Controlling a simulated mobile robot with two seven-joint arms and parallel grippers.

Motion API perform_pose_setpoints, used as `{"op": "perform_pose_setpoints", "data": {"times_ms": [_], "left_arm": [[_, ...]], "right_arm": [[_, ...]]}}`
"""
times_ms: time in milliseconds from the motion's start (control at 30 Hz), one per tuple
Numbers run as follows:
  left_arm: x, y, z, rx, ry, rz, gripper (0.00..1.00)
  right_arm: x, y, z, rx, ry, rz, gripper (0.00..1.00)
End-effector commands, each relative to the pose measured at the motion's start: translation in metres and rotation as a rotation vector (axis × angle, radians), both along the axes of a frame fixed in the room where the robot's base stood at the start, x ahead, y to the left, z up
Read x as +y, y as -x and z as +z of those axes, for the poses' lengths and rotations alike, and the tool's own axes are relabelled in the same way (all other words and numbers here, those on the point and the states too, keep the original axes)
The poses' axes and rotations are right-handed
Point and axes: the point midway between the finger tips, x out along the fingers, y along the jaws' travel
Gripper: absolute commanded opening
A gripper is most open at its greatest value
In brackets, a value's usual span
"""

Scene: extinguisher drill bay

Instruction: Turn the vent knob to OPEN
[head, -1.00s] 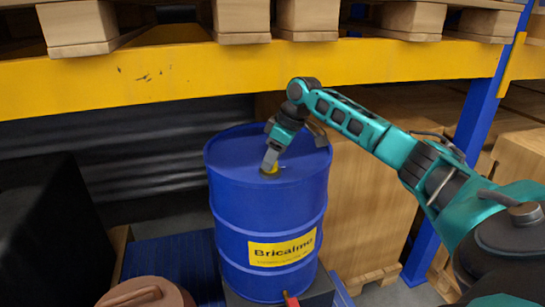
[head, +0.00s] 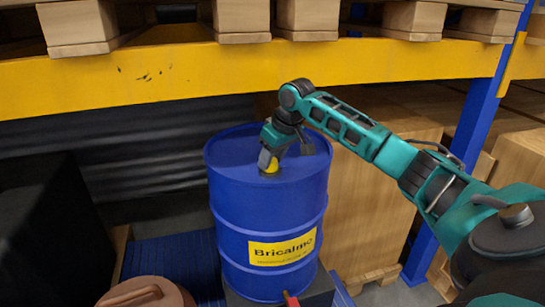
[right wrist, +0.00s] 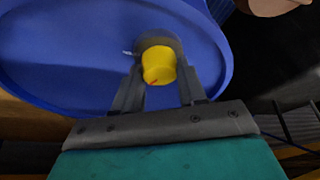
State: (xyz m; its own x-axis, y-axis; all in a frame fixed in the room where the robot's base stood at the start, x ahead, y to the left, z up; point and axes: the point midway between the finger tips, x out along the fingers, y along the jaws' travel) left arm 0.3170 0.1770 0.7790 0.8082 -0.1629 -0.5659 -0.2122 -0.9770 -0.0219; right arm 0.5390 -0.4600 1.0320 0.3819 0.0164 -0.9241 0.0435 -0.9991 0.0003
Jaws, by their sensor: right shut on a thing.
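The yellow vent knob (head: 272,166) is on the top of the blue drum (head: 265,225), toward the near side of the lid. In the right wrist view the knob (right wrist: 158,64) has a small red mark on its face and sits between the fingers. My right gripper (head: 268,160) reaches down onto it from the upper right and is shut on the knob. A small pale mark (right wrist: 128,52) shows on the lid beside the knob. I cannot read any OPEN lettering. My left gripper is in neither view.
A yellow rack beam (head: 140,80) runs behind and above the drum, with wooden pallets over it. A large cardboard box (head: 350,200) stands right of the drum. A brownish lidded thing (head: 150,292) is at the lower left.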

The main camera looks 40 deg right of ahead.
Motion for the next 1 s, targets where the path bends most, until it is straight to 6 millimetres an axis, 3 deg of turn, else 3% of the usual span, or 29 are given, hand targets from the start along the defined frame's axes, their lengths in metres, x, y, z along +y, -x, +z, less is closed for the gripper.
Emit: {"op": "perform_pose_setpoints", "data": {"times_ms": [1000], "left_arm": [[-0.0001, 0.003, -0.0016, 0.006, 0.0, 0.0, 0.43]], "right_arm": [[0.0059, -0.0035, 0.0013, -0.003, -0.004, -0.932, 0.1]]}}
